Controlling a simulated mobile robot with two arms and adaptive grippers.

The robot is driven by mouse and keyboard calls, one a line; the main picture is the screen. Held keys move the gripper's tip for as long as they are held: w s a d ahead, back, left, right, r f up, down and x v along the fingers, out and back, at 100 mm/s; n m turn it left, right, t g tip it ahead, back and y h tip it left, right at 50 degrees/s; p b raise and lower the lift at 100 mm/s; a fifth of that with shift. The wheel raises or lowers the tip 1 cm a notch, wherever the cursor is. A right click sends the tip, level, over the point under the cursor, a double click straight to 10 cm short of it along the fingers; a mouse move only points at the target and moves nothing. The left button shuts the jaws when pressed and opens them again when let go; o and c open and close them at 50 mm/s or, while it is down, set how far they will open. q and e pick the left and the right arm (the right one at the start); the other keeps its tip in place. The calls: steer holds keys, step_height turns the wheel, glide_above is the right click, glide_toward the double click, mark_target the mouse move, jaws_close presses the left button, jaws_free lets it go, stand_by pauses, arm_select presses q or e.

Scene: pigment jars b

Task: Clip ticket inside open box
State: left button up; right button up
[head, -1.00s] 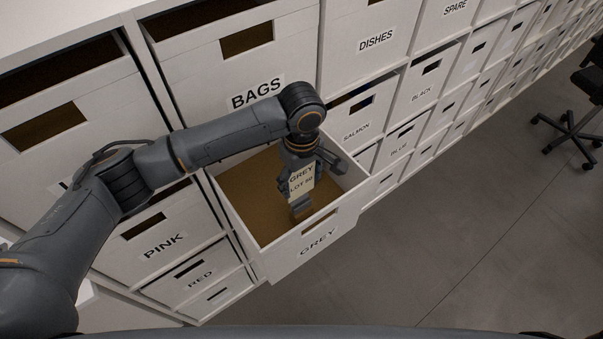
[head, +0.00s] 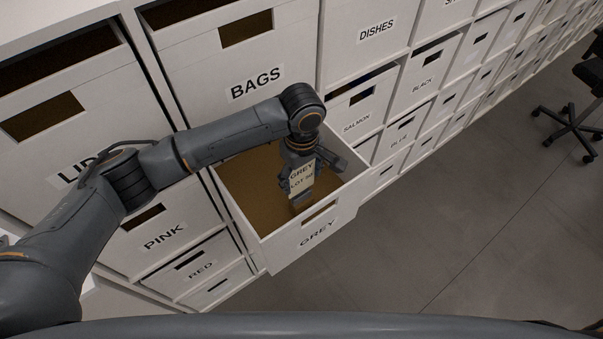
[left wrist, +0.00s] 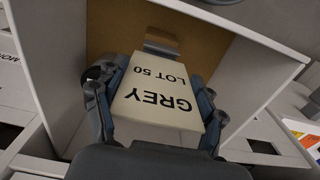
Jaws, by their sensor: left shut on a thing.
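A cream ticket (head: 302,177) reading GREY LOT 50 is held in my left gripper (head: 300,188), which is shut on it. The gripper points down over the open box (head: 285,251) labelled GREY, near its front right part. In the left wrist view the ticket (left wrist: 155,98) lies between the two fingers, with a grey-brown clip piece (left wrist: 163,46) at its far end, against the box's brown interior. I cannot tell whether the ticket touches a wall. The box is pulled out from the shelf and looks empty apart from this. My right gripper is not in view.
Closed boxes surround the open one: BAGS (head: 232,58) above, PINK (head: 150,228) and RED (head: 204,276) to the left, SALMON (head: 350,106) to the right. Open grey floor lies to the right, with a black chair (head: 572,124) at the far right.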

mark_target(301, 191)
arm_select(q)
steer(key=shift+f+b, duration=0.3)
steer(key=shift+f, duration=1.45)
steer(key=o, duration=0.8)
steer(key=shift+o, duration=0.2)
steer(key=shift+r+p, duration=0.65)
steer(key=shift+r, duration=2.4)
